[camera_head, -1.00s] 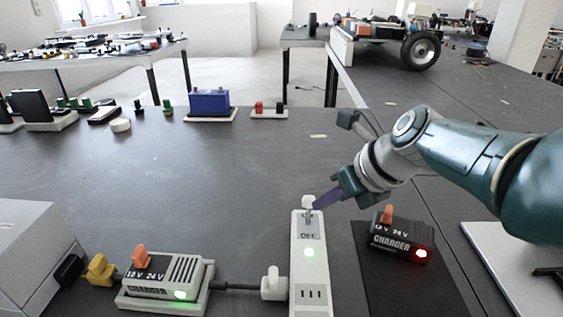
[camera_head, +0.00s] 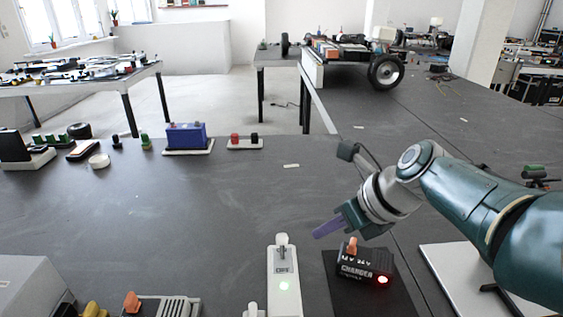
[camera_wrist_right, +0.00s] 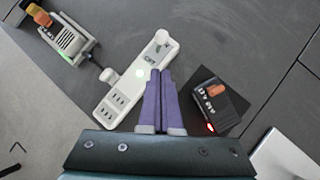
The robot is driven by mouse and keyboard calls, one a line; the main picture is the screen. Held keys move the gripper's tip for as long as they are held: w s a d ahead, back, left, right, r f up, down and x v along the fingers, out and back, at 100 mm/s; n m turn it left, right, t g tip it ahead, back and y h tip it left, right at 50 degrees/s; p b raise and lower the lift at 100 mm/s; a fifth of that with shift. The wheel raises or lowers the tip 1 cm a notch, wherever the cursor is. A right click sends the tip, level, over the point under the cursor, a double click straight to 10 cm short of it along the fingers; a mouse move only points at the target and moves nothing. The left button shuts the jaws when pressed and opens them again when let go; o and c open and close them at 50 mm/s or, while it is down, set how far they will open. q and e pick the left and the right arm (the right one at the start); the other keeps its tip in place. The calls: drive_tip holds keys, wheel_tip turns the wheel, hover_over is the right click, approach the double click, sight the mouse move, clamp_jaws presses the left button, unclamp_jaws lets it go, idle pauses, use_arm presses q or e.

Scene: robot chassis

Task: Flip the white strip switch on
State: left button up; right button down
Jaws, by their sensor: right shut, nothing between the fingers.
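The white power strip (camera_head: 284,299) stands at the bottom centre of the head view, with a switch (camera_head: 283,252) near its far end and a lit green light. The strip also shows in the right wrist view (camera_wrist_right: 118,103), running diagonally, its sockets at the near end. My right gripper (camera_head: 318,234) is shut and empty, its purple fingers above the table, to the right of the strip's far end and apart from it. In the right wrist view the closed fingers (camera_wrist_right: 158,76) point toward the strip's switch end. My left gripper is not in view.
A dark charger (camera_head: 363,264) with a red light sits on a black mat right of the strip. Another charger (camera_head: 160,306) is at bottom left, beside a grey box (camera_head: 40,290). A blue battery (camera_head: 186,137) stands at the back. The middle of the table is clear.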

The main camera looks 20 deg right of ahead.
use_arm(q)
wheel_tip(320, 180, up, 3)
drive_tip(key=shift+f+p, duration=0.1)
drive_tip(key=shift+p, duration=0.75)
use_arm(e)
drive_tip(key=v, duration=0.4)
drive_tip(key=shift+w+d+r, duration=0.2)
drive_tip(key=shift+r, duration=0.1)
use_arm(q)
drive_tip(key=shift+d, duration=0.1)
use_arm(e)
drive_tip(key=s+d+n+g+h, duration=0.25)
drive_tip(key=s+d+n, duration=0.25)
drive_tip(key=s+n, duration=0.85)
drive_tip(key=s+a+r+n, duration=0.35)
drive_tip(key=s+n, duration=0.35)
drive_tip(key=n, duration=0.4)
drive_tip(key=s+a+r+n, duration=0.3)
drive_tip(key=s+a+n, duration=0.3)
drive_tip(key=n, duration=0.4)
use_arm(q)
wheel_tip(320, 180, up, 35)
drive_tip(key=p, duration=3.4)
drive_tip(key=shift+p, duration=0.3)
use_arm(e)
wheel_tip(320, 180, up, 34)
drive_tip(key=shift+s+d+h, duration=0.2)
drive_tip(key=shift+d+h, duration=0.15)
drive_tip(key=shift+d, duration=0.1)
